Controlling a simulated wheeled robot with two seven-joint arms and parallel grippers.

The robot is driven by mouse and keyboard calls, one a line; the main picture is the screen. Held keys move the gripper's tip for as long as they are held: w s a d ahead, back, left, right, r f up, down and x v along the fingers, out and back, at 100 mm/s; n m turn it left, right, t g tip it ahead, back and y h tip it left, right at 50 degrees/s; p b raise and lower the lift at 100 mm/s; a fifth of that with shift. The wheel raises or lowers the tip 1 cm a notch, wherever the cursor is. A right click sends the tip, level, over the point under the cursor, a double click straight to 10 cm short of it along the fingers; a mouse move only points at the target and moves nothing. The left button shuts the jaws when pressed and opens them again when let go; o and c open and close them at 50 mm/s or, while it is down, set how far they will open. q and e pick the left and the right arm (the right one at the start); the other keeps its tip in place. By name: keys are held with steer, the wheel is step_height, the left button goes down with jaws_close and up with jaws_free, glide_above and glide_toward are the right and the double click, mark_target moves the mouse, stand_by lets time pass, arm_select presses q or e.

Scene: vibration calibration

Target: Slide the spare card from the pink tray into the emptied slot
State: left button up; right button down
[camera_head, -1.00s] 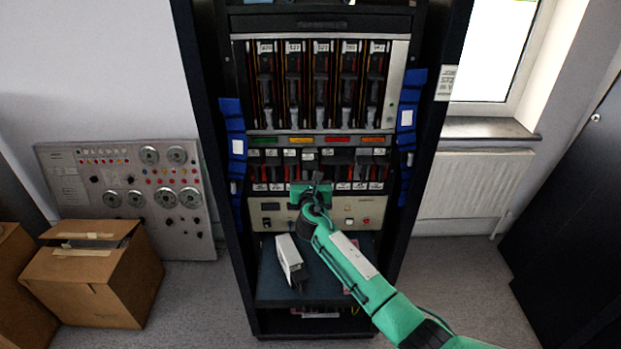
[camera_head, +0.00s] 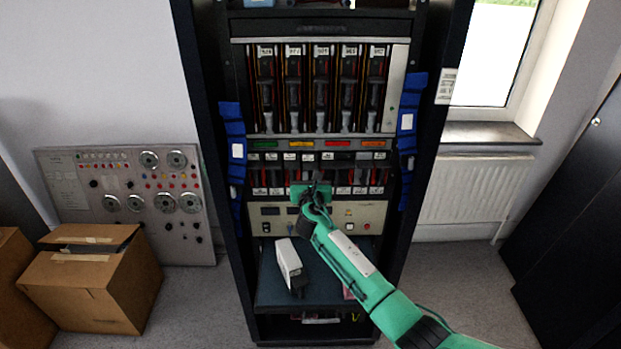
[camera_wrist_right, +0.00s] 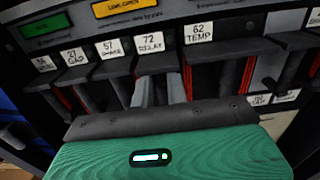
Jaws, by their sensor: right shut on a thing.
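My right gripper (camera_head: 318,183) is at the lower card row of the rack, in front of its middle slots. In the right wrist view its two grey fingers (camera_wrist_right: 160,90) are shut at the dark front of the card labelled 72 RELAY (camera_wrist_right: 152,62). That card's front stands in line with its neighbours as far as I can tell; its depth in the slot is hidden. A small pink patch, likely the pink tray (camera_head: 347,293), shows on the shelf beside my right arm, mostly hidden by it. My left gripper is not in view.
Neighbouring cards flank the gripper closely, including 57 (camera_wrist_right: 112,65) and 62 TEMP (camera_wrist_right: 225,50). A beige panel (camera_head: 370,213) lies below the row. A white box (camera_head: 289,260) stands on the dark shelf (camera_head: 268,295). Blue straps (camera_head: 233,140) hang on the rack's sides.

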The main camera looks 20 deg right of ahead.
steer(key=shift+w+d+r, duration=0.15)
steer(key=shift+w, duration=0.4)
stand_by(0.9)
steer(key=c, duration=1.3)
jaws_free()
steer(key=shift+f+b, duration=0.5)
steer(key=shift+f, duration=0.2)
steer(key=shift+p+v, duration=0.8)
steer(key=shift+v, duration=0.25)
steer(key=shift+p+v, duration=0.8)
steer(key=shift+v, duration=0.65)
